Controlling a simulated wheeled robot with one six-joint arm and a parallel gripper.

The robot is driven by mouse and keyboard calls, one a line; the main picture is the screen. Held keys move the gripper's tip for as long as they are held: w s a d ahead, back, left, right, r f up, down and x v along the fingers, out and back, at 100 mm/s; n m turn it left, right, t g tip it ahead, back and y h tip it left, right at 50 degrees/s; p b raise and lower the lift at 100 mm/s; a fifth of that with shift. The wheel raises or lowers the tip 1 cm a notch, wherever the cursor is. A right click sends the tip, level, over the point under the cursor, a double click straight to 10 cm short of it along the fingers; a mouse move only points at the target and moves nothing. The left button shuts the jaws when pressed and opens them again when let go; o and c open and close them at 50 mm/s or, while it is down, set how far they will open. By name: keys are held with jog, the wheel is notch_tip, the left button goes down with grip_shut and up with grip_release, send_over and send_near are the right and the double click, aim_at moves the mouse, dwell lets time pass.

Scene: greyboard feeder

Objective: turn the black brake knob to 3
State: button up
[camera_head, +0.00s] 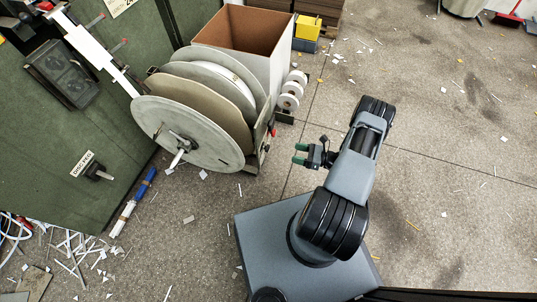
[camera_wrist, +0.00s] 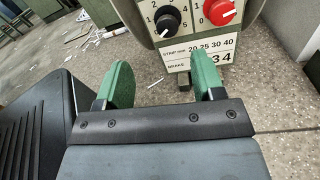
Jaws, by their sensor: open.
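A black knob (camera_wrist: 168,20) sits on a light control panel (camera_wrist: 177,48) at the top of the wrist view, with printed digits around it. A label below includes the word BRAKE and the digits 3 and 4, partly covered by my right finger. My gripper (camera_wrist: 163,62) is open and empty, its green fingers apart below the panel and not touching the knob. In the head view my gripper (camera_head: 300,154) is right of the reel stand. I cannot make out the knob there.
A red knob (camera_wrist: 219,12) sits right of the black one. In the head view, a large reel (camera_head: 187,135) stands left of my gripper, with an open box (camera_head: 269,65) behind it. Paper scraps litter the floor. Floor to the right is mostly clear.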

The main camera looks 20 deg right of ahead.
aim_at(269, 149)
jog(key=shift+m+t, duration=0.6)
jog(key=f+b+x, duration=0.1)
jog(key=x, duration=0.3)
jog(key=f+b+x, duration=0.1)
jog(key=x, duration=0.3)
jog(key=f+b+x, duration=0.1)
jog(key=x, duration=0.4)
jog(key=shift+a, duration=0.2)
jog(key=shift+c, duration=0.3)
jog(key=c, duration=0.9)
jog(key=shift+o, duration=0.2)
jog(key=shift+f, duration=0.1)
